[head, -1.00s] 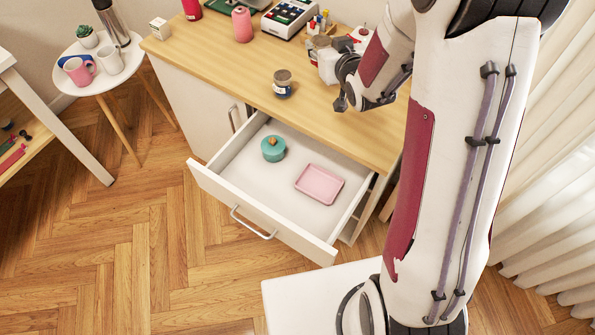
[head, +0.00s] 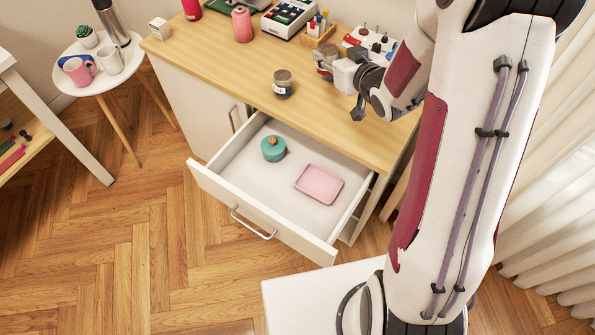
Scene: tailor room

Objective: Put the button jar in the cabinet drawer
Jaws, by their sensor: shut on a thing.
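My gripper (head: 335,68) is over the right part of the cabinet top, shut on a small jar (head: 324,58) with a brownish lid. The fingers and wrist hide part of this jar, and its contents are too small to make out; it looks like the button jar. I cannot tell its exact height above the top. The cabinet drawer (head: 225,188) is pulled open below the front edge. Inside it are a round teal box (head: 273,149) at the left and a pink tray (head: 320,184) at the right.
A second jar (head: 282,84) with dark blue contents stands on the cabinet top (head: 225,75), left of my gripper. Behind are a wooden holder (head: 320,37), a pink canister (head: 242,24) and a small machine (head: 290,18). The drawer's front middle is bare.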

